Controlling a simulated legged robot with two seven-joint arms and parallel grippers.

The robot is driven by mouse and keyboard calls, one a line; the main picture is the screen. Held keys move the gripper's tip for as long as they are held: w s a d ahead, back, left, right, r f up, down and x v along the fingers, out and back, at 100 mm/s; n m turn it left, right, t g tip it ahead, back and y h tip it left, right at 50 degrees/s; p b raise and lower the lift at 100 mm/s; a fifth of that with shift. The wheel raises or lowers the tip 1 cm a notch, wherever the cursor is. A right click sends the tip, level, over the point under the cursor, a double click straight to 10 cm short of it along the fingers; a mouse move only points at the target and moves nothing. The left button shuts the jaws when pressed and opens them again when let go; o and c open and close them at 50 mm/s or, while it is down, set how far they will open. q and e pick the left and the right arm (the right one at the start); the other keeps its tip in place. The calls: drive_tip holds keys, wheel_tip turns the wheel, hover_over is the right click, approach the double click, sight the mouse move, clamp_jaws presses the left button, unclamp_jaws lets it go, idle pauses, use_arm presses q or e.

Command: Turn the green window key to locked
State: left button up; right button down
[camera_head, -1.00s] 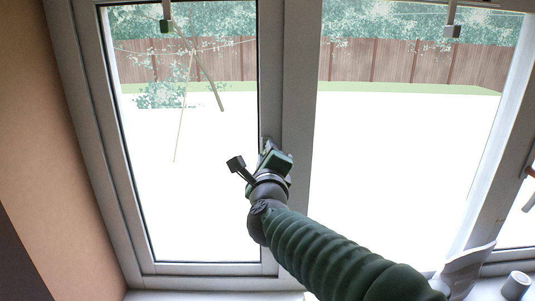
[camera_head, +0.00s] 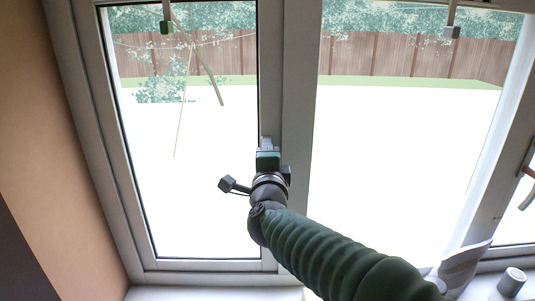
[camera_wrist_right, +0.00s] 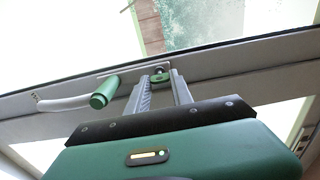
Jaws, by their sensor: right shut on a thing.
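The green window key (camera_wrist_right: 161,77) shows in the right wrist view as a small green piece between the two grey fingertips, against the white window frame. My right gripper (camera_wrist_right: 164,80) is shut on it. In the head view my right gripper (camera_head: 267,150) is at the upright frame post between two panes, and its green body hides the key and lock. Whether the key stands at locked cannot be told. My left gripper is not in view.
A white curved bar with a green cylindrical end (camera_wrist_right: 104,92) lies left of the fingers in the wrist view. The white window frame (camera_head: 297,120) surrounds large panes. A white roll (camera_head: 511,281) stands on the sill at lower right. A brown wall is left.

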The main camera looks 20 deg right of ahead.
drive_tip(key=shift+a+f, duration=0.1)
drive_tip(key=shift+f, duration=0.2)
drive_tip(key=c, duration=1.1)
unclamp_jaws()
drive_tip(key=shift+c, duration=0.2)
drive_tip(key=shift+w+r, duration=0.1)
drive_tip(key=shift+w, duration=0.05)
drive_tip(key=shift+s+a, duration=0.2)
drive_tip(key=shift+s, duration=0.3)
drive_tip(key=p+v, duration=0.4)
drive_tip(key=v, duration=1.1)
drive_tip(key=shift+s+p, duration=0.25)
drive_tip(key=shift+p, duration=0.05)
